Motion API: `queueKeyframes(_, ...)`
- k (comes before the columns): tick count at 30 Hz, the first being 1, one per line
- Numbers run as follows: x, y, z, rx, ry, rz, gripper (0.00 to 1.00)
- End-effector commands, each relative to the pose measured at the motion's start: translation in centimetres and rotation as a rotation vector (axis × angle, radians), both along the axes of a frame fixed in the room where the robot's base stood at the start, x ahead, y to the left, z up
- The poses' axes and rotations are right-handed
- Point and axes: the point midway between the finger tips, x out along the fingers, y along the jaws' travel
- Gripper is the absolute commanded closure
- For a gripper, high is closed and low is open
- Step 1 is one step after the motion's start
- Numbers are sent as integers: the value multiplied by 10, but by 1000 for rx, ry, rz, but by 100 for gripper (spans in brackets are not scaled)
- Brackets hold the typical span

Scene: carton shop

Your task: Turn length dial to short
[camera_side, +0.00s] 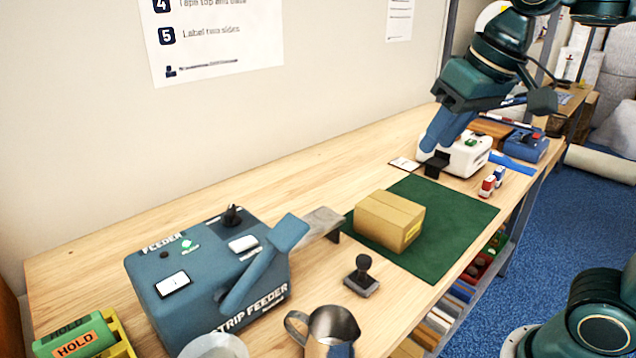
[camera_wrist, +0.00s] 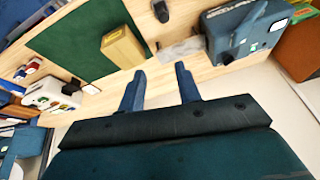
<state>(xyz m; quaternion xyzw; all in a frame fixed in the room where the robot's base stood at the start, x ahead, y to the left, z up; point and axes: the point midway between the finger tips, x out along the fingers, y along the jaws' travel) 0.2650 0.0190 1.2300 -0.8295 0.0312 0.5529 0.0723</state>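The strip feeder (camera_side: 200,270) is a blue-grey box at the left front of the bench. A black knob (camera_side: 232,215), which looks like the length dial, stands on its top; its setting is too small to read. The feeder also shows at the upper right of the wrist view (camera_wrist: 228,42), where I cannot make out the dial clearly. My gripper (camera_side: 430,145) is far from the feeder, toward the right end of the bench. In the wrist view its two blue fingers (camera_wrist: 159,70) are apart with nothing between them.
A carton (camera_side: 388,220) sits on a green mat (camera_side: 455,225) between gripper and feeder. A black-handled stamp (camera_side: 362,277) and metal jug (camera_side: 332,325) stand near the feeder. A white device (camera_side: 465,155) is by my gripper. The bench along the wall is clear.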

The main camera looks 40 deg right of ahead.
Motion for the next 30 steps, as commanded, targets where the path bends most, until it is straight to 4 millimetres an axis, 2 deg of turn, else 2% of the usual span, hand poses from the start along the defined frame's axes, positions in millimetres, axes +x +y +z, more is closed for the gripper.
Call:
queueKeyframes(1,12,4,7,8,12,-11,66)
queueKeyframes(6,46,15,29,34,50,-62,66)
queueKeyframes(15,107,40,55,73,117,-154,66)
queueKeyframes(24,163,70,65,99,182,-248,66)
queueKeyframes(30,196,93,63,109,226,-313,66)
